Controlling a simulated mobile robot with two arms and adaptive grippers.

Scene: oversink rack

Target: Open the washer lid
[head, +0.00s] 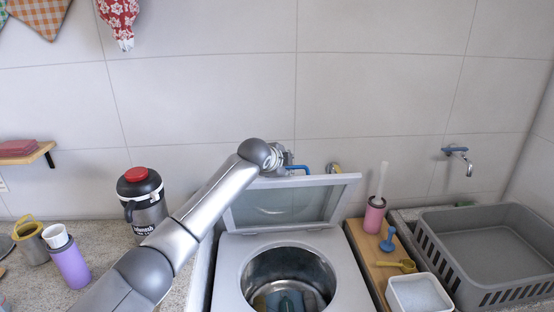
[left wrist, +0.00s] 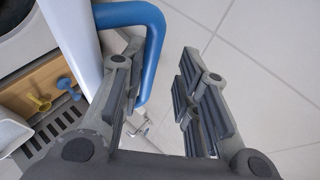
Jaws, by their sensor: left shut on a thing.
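The washer (head: 290,245) is a light grey top loader. Its lid (head: 342,184) is raised and tilted back towards the wall, with a see-through panel and the steel drum (head: 290,270) uncovered below. My left gripper (head: 278,160) is at the lid's top back edge; the arm hides part of its left side. In the left wrist view the lid's white edge (left wrist: 78,40) runs beside one finger of my left gripper (left wrist: 160,95). My right gripper is not in view.
A red-topped black jug (head: 146,210) and a purple cup (head: 70,265) stand left. A wooden board (head: 367,250), a pink brush holder (head: 374,216) and a grey basket (head: 485,290) are right.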

